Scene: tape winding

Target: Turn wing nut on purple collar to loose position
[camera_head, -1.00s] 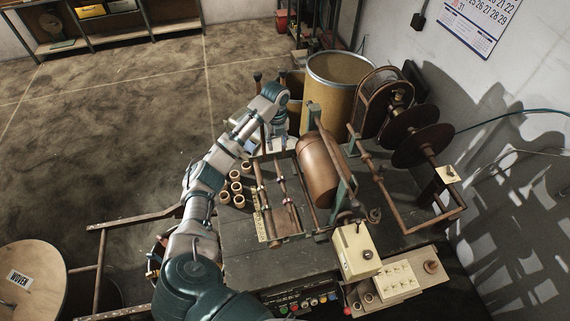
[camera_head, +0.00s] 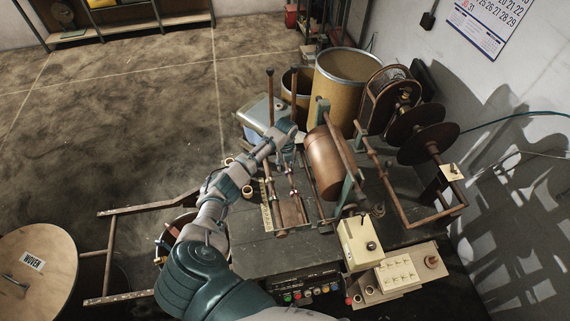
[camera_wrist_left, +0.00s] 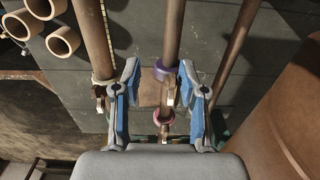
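My left gripper (camera_head: 285,148) is over the rods at the far end of the machine on the bench. In the left wrist view my left gripper (camera_wrist_left: 158,72) is open, with blue-padded fingers on either side of the middle rod. The purple collar (camera_wrist_left: 166,71) sits on that rod between the fingertips. A brass wing nut (camera_wrist_left: 169,94) is just below it in the picture, between the fingers and apparently touching neither. A pinkish-red collar (camera_wrist_left: 163,116) lies further down the picture. My right gripper is not in view.
A neighbouring rod carries a pale collar (camera_wrist_left: 102,79) close beside the left finger. A large brown roller (camera_head: 325,163) stands right of the rods. Cardboard tubes (camera_wrist_left: 62,41) lie on the bench. A yellow drum (camera_head: 345,82) stands behind.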

